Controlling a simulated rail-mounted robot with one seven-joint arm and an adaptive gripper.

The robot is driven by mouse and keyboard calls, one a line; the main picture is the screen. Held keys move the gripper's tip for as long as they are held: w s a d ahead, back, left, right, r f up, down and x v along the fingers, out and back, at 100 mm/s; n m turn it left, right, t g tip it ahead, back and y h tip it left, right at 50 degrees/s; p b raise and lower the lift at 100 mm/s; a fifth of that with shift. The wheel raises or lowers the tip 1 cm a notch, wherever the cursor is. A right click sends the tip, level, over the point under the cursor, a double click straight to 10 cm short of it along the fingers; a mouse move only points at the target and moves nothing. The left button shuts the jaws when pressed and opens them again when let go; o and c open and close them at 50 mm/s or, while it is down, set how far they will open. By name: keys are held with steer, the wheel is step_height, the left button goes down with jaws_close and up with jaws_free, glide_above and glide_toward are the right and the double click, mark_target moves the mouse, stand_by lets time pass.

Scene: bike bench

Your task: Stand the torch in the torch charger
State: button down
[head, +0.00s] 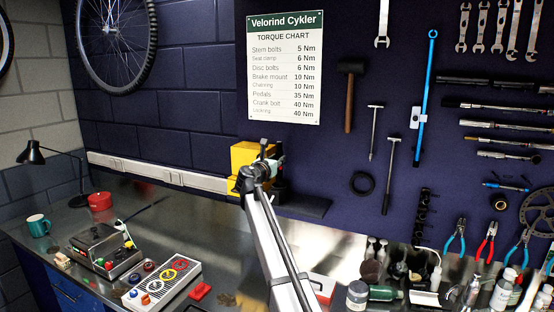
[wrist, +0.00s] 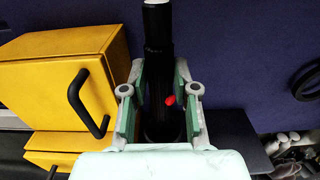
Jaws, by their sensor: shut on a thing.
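In the wrist view the torch (wrist: 158,32), a black cylinder with a white ring and a red spot on its side, stands lengthwise between the green-padded fingers of my gripper (wrist: 160,108). My gripper is shut on its body. In the head view my gripper (head: 266,166) is at the back of the bench, in front of a yellow box, and the arm hides most of the torch. I cannot pick out the torch charger for certain. A dark flat slab (head: 304,206) lies just right of my gripper and also shows in the wrist view (wrist: 236,140).
The yellow box (head: 241,156) with a black handle is close to my gripper's left side. Bottles (head: 357,294) crowd the right.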

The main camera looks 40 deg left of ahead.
steer(key=shift+f+b, duration=1)
steer(key=shift+f, duration=1.75)
steer(key=c, duration=0.8)
jaws_free()
steer(key=shift+s, duration=0.15)
steer(key=v, duration=1.1)
steer(key=shift+s+d, duration=0.15)
steer(key=shift+s, duration=0.25)
